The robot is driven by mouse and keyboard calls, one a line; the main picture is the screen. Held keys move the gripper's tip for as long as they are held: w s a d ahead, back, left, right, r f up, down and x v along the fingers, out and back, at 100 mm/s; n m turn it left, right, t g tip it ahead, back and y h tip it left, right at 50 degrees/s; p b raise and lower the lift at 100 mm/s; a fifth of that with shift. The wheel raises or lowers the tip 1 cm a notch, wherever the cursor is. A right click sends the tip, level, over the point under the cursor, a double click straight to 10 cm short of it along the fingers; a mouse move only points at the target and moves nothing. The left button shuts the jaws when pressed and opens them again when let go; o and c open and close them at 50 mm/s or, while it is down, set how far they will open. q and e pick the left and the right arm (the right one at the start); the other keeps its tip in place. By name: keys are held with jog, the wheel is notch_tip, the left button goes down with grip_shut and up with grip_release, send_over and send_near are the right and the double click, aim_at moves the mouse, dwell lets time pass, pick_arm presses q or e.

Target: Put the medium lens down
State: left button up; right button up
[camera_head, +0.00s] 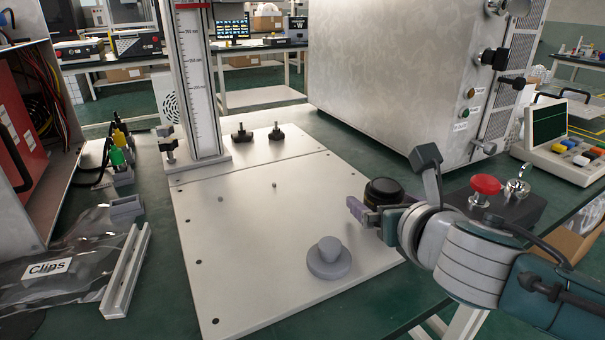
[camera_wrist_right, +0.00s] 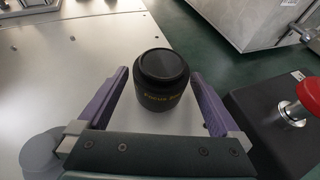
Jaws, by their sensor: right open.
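The medium lens, a black cylinder with yellow lettering (camera_wrist_right: 162,82), stands upright on the right edge area of the pale metal plate (camera_head: 245,215). In the head view the lens (camera_head: 383,191) shows just behind my right gripper (camera_head: 366,212). In the right wrist view the right gripper's purple fingers (camera_wrist_right: 158,100) are spread on either side of the lens, with visible gaps between them and it. My left gripper is not in view.
A grey round knob piece (camera_head: 328,262) sits on the plate near my right gripper. A black box with a red button (camera_head: 485,185) stands to the right. A large metal cabinet (camera_head: 410,75) is behind. The plate's middle is mostly clear.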

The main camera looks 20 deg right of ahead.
jog(key=p+v, duration=0.3)
jog(key=v, duration=0.8)
jog(key=shift+s+a+r+p, duration=0.1)
jog(key=shift+s+p, duration=0.2)
jog(key=shift+p, duration=0.1)
jog(key=shift+s+m, duration=0.35)
jog(key=shift+m, duration=0.45)
jog(key=s+m+g, duration=0.1)
jog(key=m, duration=0.1)
jog(key=s+m, duration=0.1)
jog(key=m, duration=0.2)
jog(key=s+m+g, duration=0.1)
jog(key=m, duration=0.2)
jog(key=shift+d+f+g+h, duration=0.25)
jog(key=shift+d+g+h, duration=0.05)
jog(key=shift+d+h, duration=0.1)
jog(key=s+a+m+g+y, duration=0.5)
jog(key=s+m, duration=0.7)
jog(key=m, duration=0.9)
jog(key=a+g, duration=0.1)
jog(key=a, duration=0.1)
jog(key=shift+s+a+g, duration=0.25)
jog(key=shift+a+g, duration=0.05)
